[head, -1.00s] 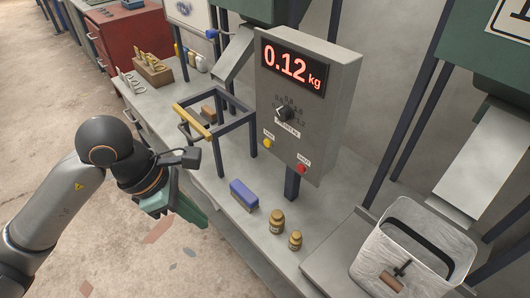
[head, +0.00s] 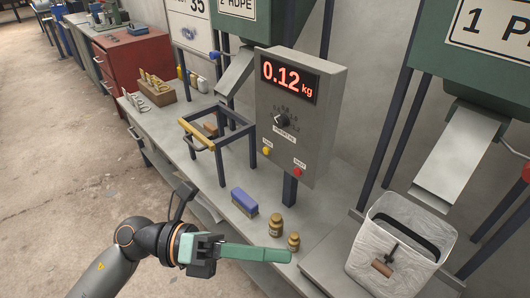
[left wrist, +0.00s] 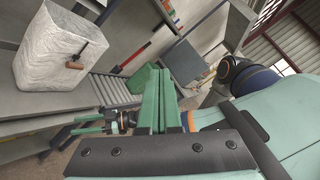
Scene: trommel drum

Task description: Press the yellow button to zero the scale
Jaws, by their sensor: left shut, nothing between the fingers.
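The yellow button (head: 266,151) is on the lower left front of the grey scale box (head: 328,110), uncovered. The red display (head: 287,82) reads 0.12 kg. A red button (head: 297,171) sits to the right of the yellow one. My left gripper (head: 288,256) is shut and empty, its green fingers pointing right, in the picture below the box and apart from the button. Its fingers also show in the left wrist view (left wrist: 158,92). My right gripper (left wrist: 86,124) shows small in the left wrist view, its two green fingers apart.
A blue block (head: 244,202) and two brass weights (head: 276,224) (head: 293,242) lie on the bench below the box. A dark frame with a yellow bar (head: 196,134) stands left of it. A whitish bin (head: 402,245) with a brown handle stands at right.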

